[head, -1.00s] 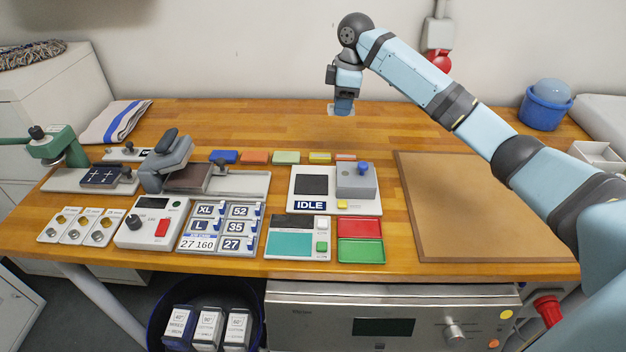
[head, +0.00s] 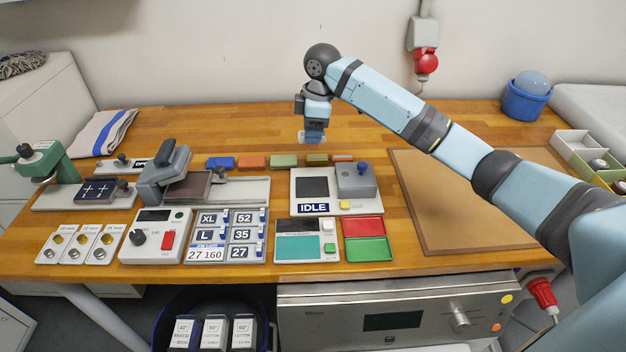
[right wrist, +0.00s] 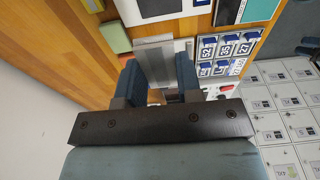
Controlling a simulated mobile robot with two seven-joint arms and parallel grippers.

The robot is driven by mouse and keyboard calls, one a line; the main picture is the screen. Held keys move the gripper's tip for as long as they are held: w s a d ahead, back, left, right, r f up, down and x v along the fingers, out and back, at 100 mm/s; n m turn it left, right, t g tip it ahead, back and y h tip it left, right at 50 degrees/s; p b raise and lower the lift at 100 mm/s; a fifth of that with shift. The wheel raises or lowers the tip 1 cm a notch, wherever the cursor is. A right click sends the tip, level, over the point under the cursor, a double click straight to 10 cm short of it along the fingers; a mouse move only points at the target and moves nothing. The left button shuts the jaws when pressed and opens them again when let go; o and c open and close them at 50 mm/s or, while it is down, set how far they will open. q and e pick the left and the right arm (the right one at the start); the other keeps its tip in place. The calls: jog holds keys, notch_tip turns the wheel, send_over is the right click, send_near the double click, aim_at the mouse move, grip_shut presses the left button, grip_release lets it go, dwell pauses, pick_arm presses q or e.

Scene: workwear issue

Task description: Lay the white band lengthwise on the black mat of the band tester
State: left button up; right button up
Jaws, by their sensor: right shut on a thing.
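The band tester (head: 334,207) is a white unit marked IDLE, near the middle of the bench. Its black mat (head: 313,187) is a bare dark square on the left half. A grey block with a blue knob (head: 355,180) stands beside the mat. My right gripper (head: 314,137) points down above the bench, behind the tester in the picture. It is shut on the white band (head: 302,138), which shows only as a pale patch at the fingertips. In the right wrist view, the blue fingers (right wrist: 160,80) stand apart; the band is hard to tell from grey surfaces below. My left gripper is out of view.
Several coloured blocks (head: 284,161) line the bench behind the tester. A press (head: 165,175) and a size panel (head: 223,237) stand left. Red and green trays (head: 364,238) lie in front. A brown board (head: 440,215) lies right. The bench's back strip is largely clear.

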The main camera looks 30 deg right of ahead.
send_over(312, 186)
notch_tip(312, 186, down, 10)
jog(key=shift+s+d+f, duration=0.1)
jog(key=shift+f, duration=2.6)
jog(key=o, duration=0.9)
jog(key=shift+f, duration=0.15)
jog(key=r, duration=0.4)
jog(key=d+r, duration=0.1)
jog(key=r, duration=0.7)
jog(key=shift+s+d+r, duration=0.15)
jog(key=shift+s+r, duration=0.05)
jog(key=shift+s, duration=0.1)
